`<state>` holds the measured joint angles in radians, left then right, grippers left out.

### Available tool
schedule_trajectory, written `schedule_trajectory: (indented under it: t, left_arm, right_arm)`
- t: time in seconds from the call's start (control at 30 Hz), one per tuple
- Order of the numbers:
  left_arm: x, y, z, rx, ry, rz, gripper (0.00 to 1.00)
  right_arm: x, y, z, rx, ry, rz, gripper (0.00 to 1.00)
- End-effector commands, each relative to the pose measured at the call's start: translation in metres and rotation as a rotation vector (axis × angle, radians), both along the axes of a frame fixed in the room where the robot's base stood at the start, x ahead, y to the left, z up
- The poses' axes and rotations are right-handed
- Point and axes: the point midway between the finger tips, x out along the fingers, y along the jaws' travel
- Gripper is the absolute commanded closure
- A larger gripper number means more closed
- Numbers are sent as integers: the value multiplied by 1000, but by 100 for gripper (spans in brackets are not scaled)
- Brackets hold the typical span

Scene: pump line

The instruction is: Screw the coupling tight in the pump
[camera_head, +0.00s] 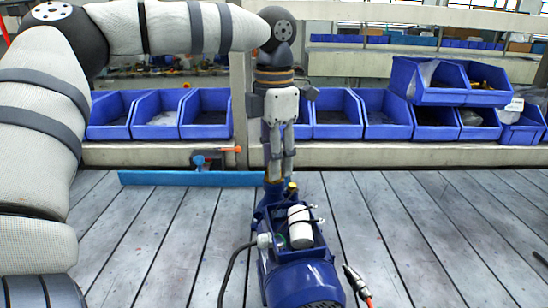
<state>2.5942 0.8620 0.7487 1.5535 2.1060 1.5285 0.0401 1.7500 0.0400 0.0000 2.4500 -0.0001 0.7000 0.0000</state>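The blue pump (300,275) lies on the grey plank table in the lower middle of the head view. A white cylinder (300,228) sits in its open top box. My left gripper (276,178) points down at the far end of the pump. Its two fingers are close together there, around a small brownish piece at the fingertips that may be the coupling. It is too small to tell whether they grip it. A small yellow-topped part (291,187) stands just right of the fingertips. My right gripper is not in view.
Several blue bins (205,113) line the shelf behind the table, some stacked at the right (440,84). A blue bar (190,178) and a tool with an orange handle (210,158) lie at the back edge. A cable tool (357,283) lies right of the pump. Planks on both sides are mostly clear.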

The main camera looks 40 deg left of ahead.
Motion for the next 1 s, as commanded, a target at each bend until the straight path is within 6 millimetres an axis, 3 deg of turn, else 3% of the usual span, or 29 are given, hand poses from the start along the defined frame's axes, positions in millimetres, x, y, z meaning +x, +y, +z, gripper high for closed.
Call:
schedule_trajectory:
  t: [0.27, 0.47, 0.8, 0.93, 1.0]
  left_arm:
    - [0, 0, 0, 0, 0, 52, 65]
    - [0, 0, 0, -1, -1, 323, 65]
    - [0, 0, 0, -1, 0, 328, 65]
    - [0, 0, 0, -1, 0, 328, 94]
    - [0, 0, 0, -1, 0, 327, 100]
  right_arm:
    - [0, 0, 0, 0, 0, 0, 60]
    - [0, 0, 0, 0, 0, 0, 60]
    - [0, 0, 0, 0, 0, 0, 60]
    - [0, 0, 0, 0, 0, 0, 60]
    - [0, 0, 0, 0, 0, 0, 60]
